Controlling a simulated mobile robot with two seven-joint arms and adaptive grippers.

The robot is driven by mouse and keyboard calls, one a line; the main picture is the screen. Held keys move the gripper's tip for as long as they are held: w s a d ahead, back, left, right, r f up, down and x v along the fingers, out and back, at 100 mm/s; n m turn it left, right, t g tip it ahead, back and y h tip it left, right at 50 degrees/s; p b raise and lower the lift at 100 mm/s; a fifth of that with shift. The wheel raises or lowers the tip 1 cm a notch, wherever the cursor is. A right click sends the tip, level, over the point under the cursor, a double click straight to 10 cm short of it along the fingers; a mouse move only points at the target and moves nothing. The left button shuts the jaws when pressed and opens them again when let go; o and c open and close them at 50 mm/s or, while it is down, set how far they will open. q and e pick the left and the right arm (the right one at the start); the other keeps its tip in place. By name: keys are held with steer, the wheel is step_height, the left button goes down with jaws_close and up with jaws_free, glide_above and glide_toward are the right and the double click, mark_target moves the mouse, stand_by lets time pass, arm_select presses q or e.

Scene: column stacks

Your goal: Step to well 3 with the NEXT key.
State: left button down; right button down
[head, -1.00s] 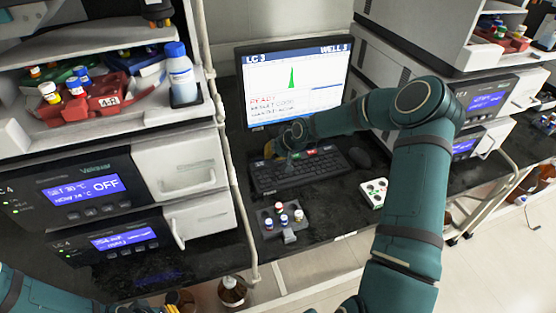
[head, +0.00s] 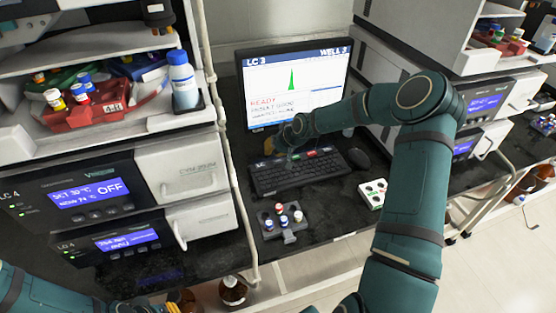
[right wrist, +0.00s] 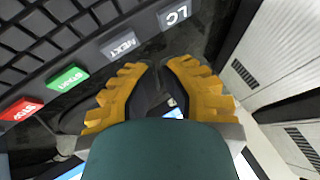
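The monitor (head: 292,85) reads LC 3 at top left and WELL 3 at top right, with red READY text and a green peak. The black keyboard (head: 300,175) lies in front of it. In the right wrist view the grey NEXT key (right wrist: 119,45) sits between the green START key (right wrist: 67,79) and the grey LC key (right wrist: 174,14). My right gripper (right wrist: 160,68) has its yellow fingertips nearly together and empty, beside the NEXT key; contact does not show. My left gripper (head: 168,307) is barely visible at the bottom edge; its opening is hidden.
A vial rack (head: 283,220) stands in front of the keyboard, and a white tray (head: 373,193) is to its right. Instrument stacks (head: 100,205) flank the bench, with a pale pipe (head: 222,130) at left.

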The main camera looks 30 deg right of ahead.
steer(key=shift+r+p, duration=1.2)
steer(key=shift+r, duration=0.95)
